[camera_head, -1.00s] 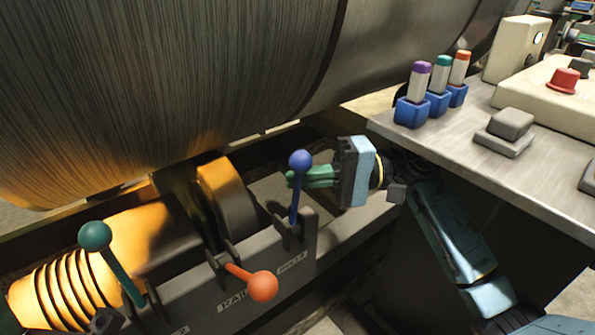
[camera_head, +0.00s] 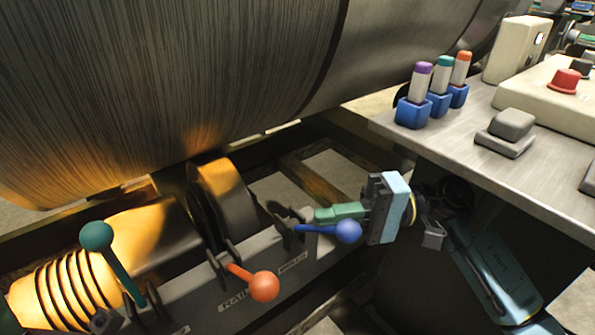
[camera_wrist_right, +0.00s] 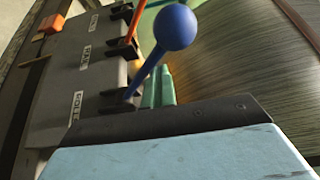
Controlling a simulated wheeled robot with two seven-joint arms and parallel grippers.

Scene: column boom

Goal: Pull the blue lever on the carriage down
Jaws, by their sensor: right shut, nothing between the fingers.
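The blue lever (camera_head: 345,231) on the carriage (camera_head: 262,270) lies lowered in the head view, its shaft nearly level and its ball to the right. In the right wrist view the blue ball (camera_wrist_right: 175,27) is close in front of the gripper. My right gripper (camera_head: 318,214) is shut and empty, its green fingers just above and behind the lever shaft. The right wrist view shows the fingers (camera_wrist_right: 158,88) beside the shaft; whether they touch it I cannot tell. My left gripper is not in view.
An orange lever (camera_head: 263,286) is lowered and a green lever (camera_head: 97,236) stands up on the same carriage. A large grey roll (camera_head: 190,80) is behind. A metal table (camera_head: 470,150) with blue holders (camera_head: 411,112) and a red button (camera_head: 565,80) is at right.

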